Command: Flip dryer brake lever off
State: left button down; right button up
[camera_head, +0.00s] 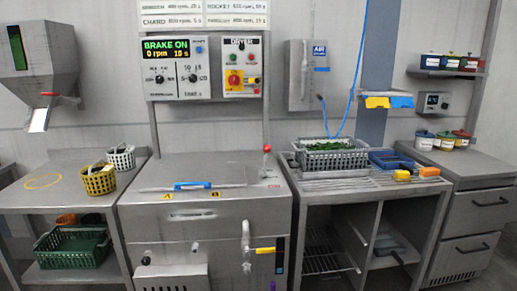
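The dryer (210,225) is a steel cabinet in the middle of the head view, with a closed-looking top and a blue handle (192,185). A lever with a red ball knob (266,148) stands upright at the rear right of its top; it looks like the brake lever. The display (166,49) on the control panel above reads "BRAKE ON", 0 rpm, 10 s. The panel marked DRYER (241,66) has a red rotary switch on yellow (234,80). Neither of my grippers is in view.
A grey basket of greens (332,157) stands on the right counter beside a blue tray (392,160). The left table holds yellow (98,182) and white (121,158) baskets. A yellow-handled valve (262,250) projects from the dryer's front. A blue hose (357,60) hangs behind.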

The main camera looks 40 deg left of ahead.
aim_at(267, 148)
jog(key=u, duration=1.1)
